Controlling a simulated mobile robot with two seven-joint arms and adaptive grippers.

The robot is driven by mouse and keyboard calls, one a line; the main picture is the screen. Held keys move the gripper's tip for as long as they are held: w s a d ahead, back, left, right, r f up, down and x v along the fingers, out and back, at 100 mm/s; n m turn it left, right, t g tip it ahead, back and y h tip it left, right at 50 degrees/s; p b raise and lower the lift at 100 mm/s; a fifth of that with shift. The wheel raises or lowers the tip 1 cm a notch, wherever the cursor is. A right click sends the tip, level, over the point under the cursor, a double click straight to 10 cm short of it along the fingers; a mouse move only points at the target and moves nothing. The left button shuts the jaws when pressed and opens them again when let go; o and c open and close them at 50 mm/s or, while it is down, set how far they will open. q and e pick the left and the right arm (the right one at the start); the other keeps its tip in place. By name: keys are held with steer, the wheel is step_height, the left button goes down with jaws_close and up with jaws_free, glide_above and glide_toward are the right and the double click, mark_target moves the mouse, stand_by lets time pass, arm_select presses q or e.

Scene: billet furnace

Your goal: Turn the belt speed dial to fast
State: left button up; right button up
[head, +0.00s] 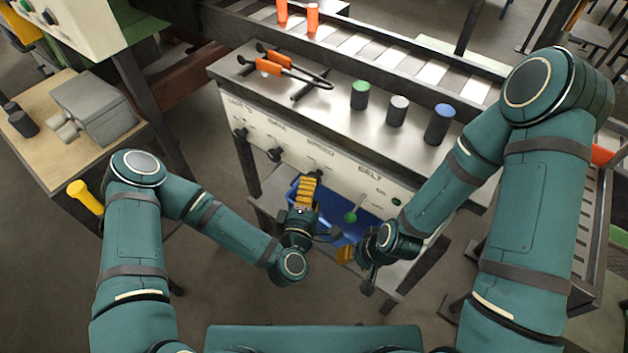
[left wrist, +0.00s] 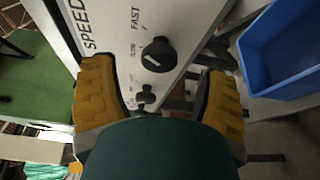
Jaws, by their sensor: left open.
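The belt speed dial (left wrist: 158,55) is a round black knob with a white mark, on the pale panel (left wrist: 185,22) under the word SPEED. The word FAST is printed beside it, with a smaller label below that. The white mark sits toward the knob's left side in the left wrist view, nearer the smaller label than FAST. My left gripper (left wrist: 160,78) is open, its yellow fingers on either side of the dial, apparently not touching it.
Other black knobs (head: 275,154) lie left along the panel.

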arm_select(q)
steer(key=v, duration=0.7)
steer(key=shift+s, duration=0.35)
step_height(320, 180, down, 11)
steer(key=s+a+m+g+h, duration=0.2)
steer(key=m+g, duration=0.9)
steer(key=m, duration=0.2)
steer(key=s+a+m+g+y, duration=0.1)
steer(key=s+a+g+y, duration=0.1)
steer(key=s+a+g, duration=0.1)
steer(key=a+g, duration=0.1)
steer(key=a, duration=0.1)
steer(key=shift+s+a+r, duration=0.3)
steer(key=shift+a+r, duration=0.05)
steer(key=shift+r, duration=0.05)
